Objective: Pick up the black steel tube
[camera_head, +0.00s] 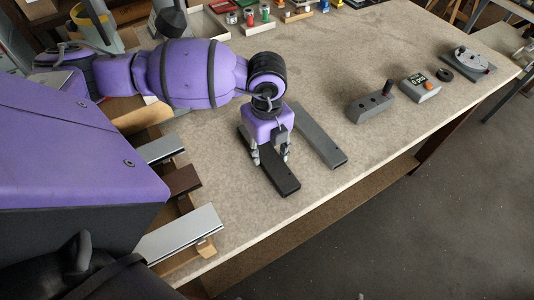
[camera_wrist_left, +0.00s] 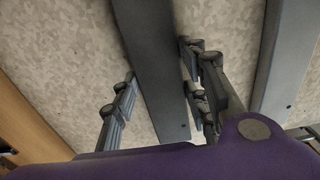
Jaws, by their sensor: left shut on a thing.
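The black steel tube (camera_head: 284,182) is a long dark flat bar lying on the workbench, its near end pointing towards the front edge. My left gripper (camera_head: 268,156) comes down over it from above and is shut on it, one finger on each side. In the left wrist view the tube (camera_wrist_left: 155,70) runs between the fingers of the left gripper (camera_wrist_left: 160,100). Part of the tube is hidden behind the gripper in the head view. I cannot see a clear gap under the tube. My right gripper is not in view.
A grey bar (camera_head: 320,136) lies just right of the tube. Profiles on a wooden rack (camera_head: 178,234) lie at left.

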